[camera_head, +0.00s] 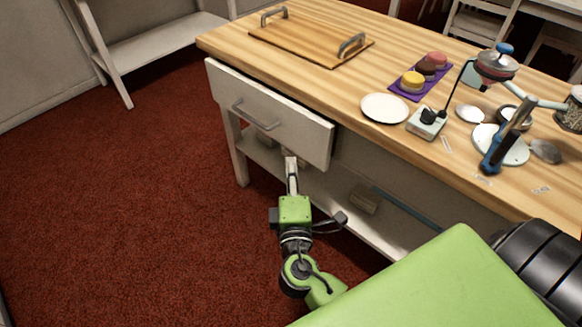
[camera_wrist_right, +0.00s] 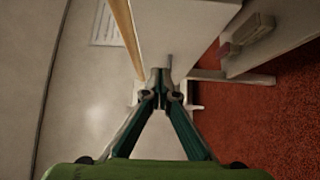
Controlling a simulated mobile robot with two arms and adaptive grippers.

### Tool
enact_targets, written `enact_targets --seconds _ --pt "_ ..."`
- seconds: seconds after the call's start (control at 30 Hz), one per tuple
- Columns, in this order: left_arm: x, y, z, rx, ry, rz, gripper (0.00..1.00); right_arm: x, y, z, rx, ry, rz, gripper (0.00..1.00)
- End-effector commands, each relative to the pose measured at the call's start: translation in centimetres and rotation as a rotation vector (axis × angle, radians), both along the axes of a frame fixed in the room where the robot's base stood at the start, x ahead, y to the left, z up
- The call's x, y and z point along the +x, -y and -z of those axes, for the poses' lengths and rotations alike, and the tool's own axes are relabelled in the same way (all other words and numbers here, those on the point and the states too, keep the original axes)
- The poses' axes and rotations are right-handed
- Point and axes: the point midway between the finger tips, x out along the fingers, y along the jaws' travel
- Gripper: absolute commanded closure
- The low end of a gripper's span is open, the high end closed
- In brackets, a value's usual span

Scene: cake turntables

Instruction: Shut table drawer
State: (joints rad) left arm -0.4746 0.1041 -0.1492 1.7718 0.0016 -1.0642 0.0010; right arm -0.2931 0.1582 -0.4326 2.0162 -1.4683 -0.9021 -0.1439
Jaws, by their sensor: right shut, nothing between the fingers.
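The white table drawer (camera_head: 285,122) is in the left part of the wooden-topped table (camera_head: 350,90) in the head view. Its front stands out a little from the table, with a dark gap at its right end. A grey bar handle (camera_head: 255,116) is on the front. My right gripper (camera_head: 291,162) is shut and empty, just below the drawer front's lower edge. In the right wrist view its fingertips (camera_wrist_right: 160,92) meet close to a white panel. I cannot tell whether they touch it. My left gripper is not in view.
On the table top are a wooden tray (camera_head: 290,42) with metal handles, a white plate (camera_head: 385,108), a purple mat (camera_head: 411,90) with cakes and several small tools. A lower shelf (camera_head: 385,232) holds a small box (camera_head: 365,200). Red carpet (camera_head: 120,200) lies clear to the left.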

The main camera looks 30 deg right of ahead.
Motion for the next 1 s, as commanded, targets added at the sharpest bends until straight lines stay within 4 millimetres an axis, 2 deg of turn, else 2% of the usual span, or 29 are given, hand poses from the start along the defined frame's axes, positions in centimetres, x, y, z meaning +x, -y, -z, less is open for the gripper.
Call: enact_targets --seconds 0.1,0.3,0.4,0.6,1.0 --pt "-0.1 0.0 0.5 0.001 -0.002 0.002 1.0 2.6 1.2 -0.2 -0.001 0.003 0.002 1.0" --pt "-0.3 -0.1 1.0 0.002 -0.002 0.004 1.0 6.3 3.0 -0.1 -0.001 0.0 0.001 1.0" --pt "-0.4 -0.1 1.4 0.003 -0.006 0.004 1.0 6.7 4.6 0.0 -0.001 -0.002 0.001 1.0" --pt "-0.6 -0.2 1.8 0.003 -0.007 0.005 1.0 7.3 6.3 0.1 0.0 -0.003 0.0 1.0" --pt "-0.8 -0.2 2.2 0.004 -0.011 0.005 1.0 7.5 6.6 0.1 0.002 -0.002 0.0 1.0"
